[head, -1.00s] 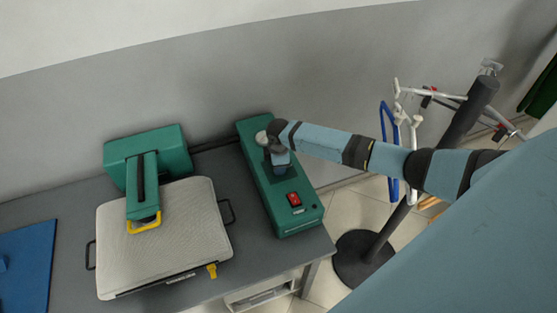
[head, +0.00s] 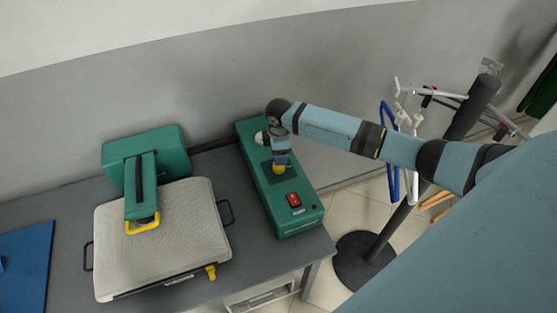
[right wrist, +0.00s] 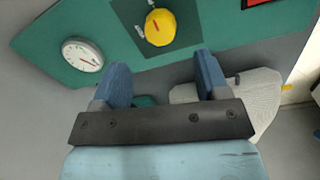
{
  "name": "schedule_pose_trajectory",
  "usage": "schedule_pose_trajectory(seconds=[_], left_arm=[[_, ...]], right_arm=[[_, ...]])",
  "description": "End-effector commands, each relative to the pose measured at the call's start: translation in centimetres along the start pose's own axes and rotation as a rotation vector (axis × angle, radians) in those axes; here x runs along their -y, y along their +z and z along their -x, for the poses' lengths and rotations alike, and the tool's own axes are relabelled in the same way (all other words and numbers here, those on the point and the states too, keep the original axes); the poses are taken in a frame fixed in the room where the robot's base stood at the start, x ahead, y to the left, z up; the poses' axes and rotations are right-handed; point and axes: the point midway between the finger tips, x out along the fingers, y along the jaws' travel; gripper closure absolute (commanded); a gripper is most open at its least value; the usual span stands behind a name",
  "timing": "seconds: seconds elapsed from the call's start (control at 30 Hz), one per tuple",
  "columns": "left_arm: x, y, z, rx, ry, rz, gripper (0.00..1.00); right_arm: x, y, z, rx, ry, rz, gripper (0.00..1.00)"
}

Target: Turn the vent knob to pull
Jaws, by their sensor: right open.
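The yellow vent knob (right wrist: 160,27) sits on a dark square plate (right wrist: 185,30) on the green control box (head: 302,213). A small dark mark shows on the knob's top, and the tiny labels around it are too small to read. In the head view the knob (head: 279,169) shows just below my right gripper (head: 281,158). In the right wrist view my right gripper (right wrist: 163,75) is open and empty. Its two fingers are apart, and the knob lies beyond their tips, not between them. My left gripper is not in view.
A white round gauge (right wrist: 83,54) and a red switch (head: 293,199) are on the same box. A pressing machine with a padded board (head: 170,250) stands to the left on the grey table (head: 255,260). A dark stand (head: 365,258) with hangers is at right.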

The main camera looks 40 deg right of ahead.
Motion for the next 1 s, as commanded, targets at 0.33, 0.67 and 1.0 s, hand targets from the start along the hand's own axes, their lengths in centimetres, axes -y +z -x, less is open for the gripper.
schedule_pose_trajectory(seconds=[0.33, 0.67, 1.0], left_arm=[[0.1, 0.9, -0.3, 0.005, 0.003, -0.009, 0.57], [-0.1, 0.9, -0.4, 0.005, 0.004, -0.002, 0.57], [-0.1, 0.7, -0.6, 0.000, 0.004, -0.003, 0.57]], right_arm=[[0.0, 0.0, 5.9, -0.001, 0.001, -0.001, 0.32], [0.0, 0.0, 6.7, 0.000, 0.000, -0.001, 0.32], [0.0, 0.0, 6.6, -0.001, 0.000, -0.001, 0.32]])
